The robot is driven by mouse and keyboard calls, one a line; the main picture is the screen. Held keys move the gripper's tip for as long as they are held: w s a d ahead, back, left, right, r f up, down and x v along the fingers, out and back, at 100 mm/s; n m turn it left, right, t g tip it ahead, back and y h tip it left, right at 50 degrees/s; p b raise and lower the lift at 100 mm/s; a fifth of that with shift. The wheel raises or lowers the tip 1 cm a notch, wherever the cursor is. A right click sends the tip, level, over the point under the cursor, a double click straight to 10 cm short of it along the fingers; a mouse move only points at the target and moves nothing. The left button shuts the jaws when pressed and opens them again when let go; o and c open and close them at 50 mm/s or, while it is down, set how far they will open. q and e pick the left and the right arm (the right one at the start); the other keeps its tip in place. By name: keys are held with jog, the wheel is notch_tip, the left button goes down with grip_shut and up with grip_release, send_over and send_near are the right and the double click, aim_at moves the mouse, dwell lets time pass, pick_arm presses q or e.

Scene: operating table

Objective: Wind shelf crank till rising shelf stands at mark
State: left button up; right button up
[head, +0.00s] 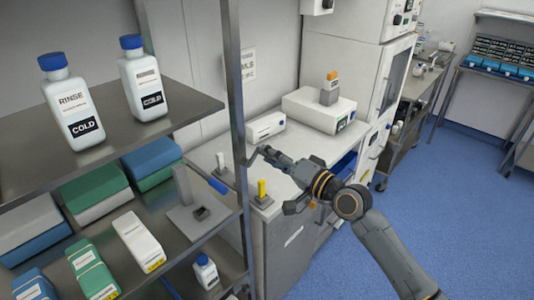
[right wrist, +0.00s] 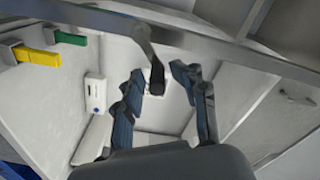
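My right gripper (head: 272,160) reaches in from the right to the front post of the shelf rack. In the right wrist view its two fingers (right wrist: 163,92) stand apart, open. A dark crank arm with a black grip (right wrist: 155,78) hangs into the gap between them, with no clear contact on either side. In the head view the crank (head: 250,157) is a small dark piece beside the post. The upper shelf (head: 60,165) carries two white, blue-capped bottles, RINSE (head: 73,103) and another marked COLD (head: 146,82). I cannot tell which shelf rises or where its mark is. My left gripper is out of view.
The rack post (head: 236,90) stands close to my right gripper. The lower shelf (head: 190,222) holds several boxes and a grey stand. A yellow piece on a grey block (head: 262,192) is near the gripper. A counter (head: 212,155) lies behind; blue floor (head: 440,210) is clear at right.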

jog(key=v, duration=1)
jog(key=shift+d, duration=0.3)
jog(key=shift+s, duration=0.1)
